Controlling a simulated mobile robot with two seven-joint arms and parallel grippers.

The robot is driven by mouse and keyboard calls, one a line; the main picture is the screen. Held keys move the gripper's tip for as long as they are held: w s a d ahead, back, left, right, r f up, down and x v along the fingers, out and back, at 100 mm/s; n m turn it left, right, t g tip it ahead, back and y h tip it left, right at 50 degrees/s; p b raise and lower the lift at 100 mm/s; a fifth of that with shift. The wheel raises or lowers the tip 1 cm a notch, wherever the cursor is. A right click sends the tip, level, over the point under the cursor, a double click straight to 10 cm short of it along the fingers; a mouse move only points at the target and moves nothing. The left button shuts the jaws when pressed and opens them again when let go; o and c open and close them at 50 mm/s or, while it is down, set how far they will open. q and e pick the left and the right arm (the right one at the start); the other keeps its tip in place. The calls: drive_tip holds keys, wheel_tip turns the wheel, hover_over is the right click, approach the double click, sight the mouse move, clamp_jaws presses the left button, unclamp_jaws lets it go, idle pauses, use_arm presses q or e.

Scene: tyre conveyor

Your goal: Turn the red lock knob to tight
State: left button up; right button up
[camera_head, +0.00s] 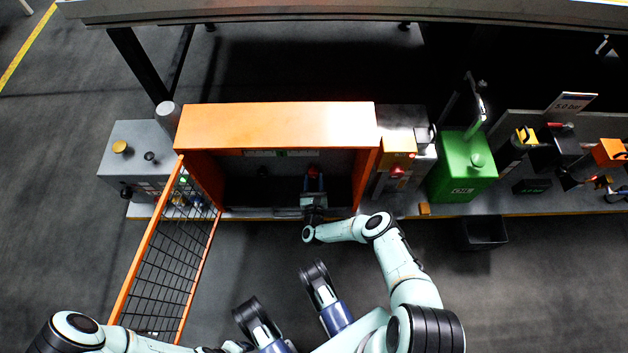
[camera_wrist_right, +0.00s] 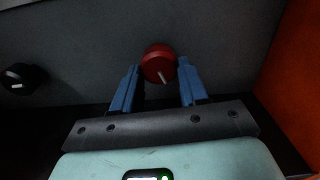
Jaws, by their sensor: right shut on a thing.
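The red lock knob (camera_wrist_right: 157,62) is on the grey back wall inside an orange-framed cabinet (camera_head: 275,125). Its white mark points down and slightly right in the right wrist view. The knob also shows as a small red spot in the head view (camera_head: 313,170). My right gripper (camera_head: 313,184) reaches into the cabinet from the front. In the right wrist view its blue fingers (camera_wrist_right: 160,82) stand on either side of the knob, shut on it. My left arm shows at the bottom left of the head view, but its gripper is not in view.
An orange mesh door (camera_head: 165,265) stands swung open at the cabinet's left. A black knob (camera_wrist_right: 22,78) is left of the red one. An orange side wall (camera_wrist_right: 295,75) is close on the right. A green box (camera_head: 462,180) and a black bin (camera_head: 483,233) are further right.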

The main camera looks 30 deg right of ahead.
drive_tip(key=shift+w+r+m, duration=0.1)
drive_tip(key=shift+m, duration=0.8)
drive_tip(key=o, duration=1.1)
drive_tip(key=shift+c, duration=0.2)
